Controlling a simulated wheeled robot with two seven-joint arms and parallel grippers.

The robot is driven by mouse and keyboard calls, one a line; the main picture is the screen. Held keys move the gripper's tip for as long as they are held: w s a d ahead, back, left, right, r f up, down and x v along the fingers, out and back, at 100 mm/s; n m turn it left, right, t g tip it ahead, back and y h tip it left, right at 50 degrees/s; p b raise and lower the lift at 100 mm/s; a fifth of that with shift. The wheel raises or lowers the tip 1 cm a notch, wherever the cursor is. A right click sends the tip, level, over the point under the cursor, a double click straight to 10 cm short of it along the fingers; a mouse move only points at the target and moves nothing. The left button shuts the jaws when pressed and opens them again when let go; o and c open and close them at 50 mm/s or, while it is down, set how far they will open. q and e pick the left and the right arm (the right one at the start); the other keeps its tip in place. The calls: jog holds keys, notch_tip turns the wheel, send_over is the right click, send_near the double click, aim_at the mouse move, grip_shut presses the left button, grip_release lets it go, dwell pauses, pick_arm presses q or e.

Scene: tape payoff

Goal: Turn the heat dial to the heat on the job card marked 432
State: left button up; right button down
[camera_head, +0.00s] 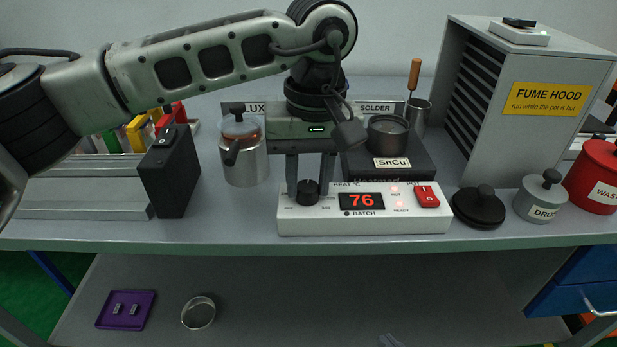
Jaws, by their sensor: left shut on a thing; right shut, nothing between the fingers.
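The black heat dial (308,195) sits at the left end of the white heater control box (400,222). The box's red display (361,201) reads 76. My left gripper (309,187) points down from above, its two fingers on either side of the dial and shut on it. The fingers and gripper body hide part of the dial's scale, so I cannot read where the dial points. I see no job card marked 432.
A solder pot (388,136) labelled SnCu stands behind the box. A metal flux pot (243,155) and a black block (170,172) are to the left. A black lid (479,207), a dross pot (541,199) and the fume hood (545,75) are to the right.

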aim_at(314, 189)
pick_arm(q)
jog(key=m, duration=0.2)
jog(key=shift+m, duration=0.4)
jog(key=m, duration=0.5)
jog(key=shift+t, duration=0.3)
pick_arm(e)
jog(key=shift+f, duration=0.1)
pick_arm(q)
jog(key=shift+m, duration=0.3)
jog(key=o, duration=1)
jog(key=shift+s, duration=0.1)
jog(key=shift+c, duration=0.2)
notch_tip(314, 189, up, 16)
jog(key=p, duration=0.1)
jog(key=shift+s+d+p, duration=0.25)
jog(key=shift+d+p, duration=0.05)
jog(key=shift+d, duration=0.05)
pick_arm(e)
jog(key=shift+r, duration=0.45)
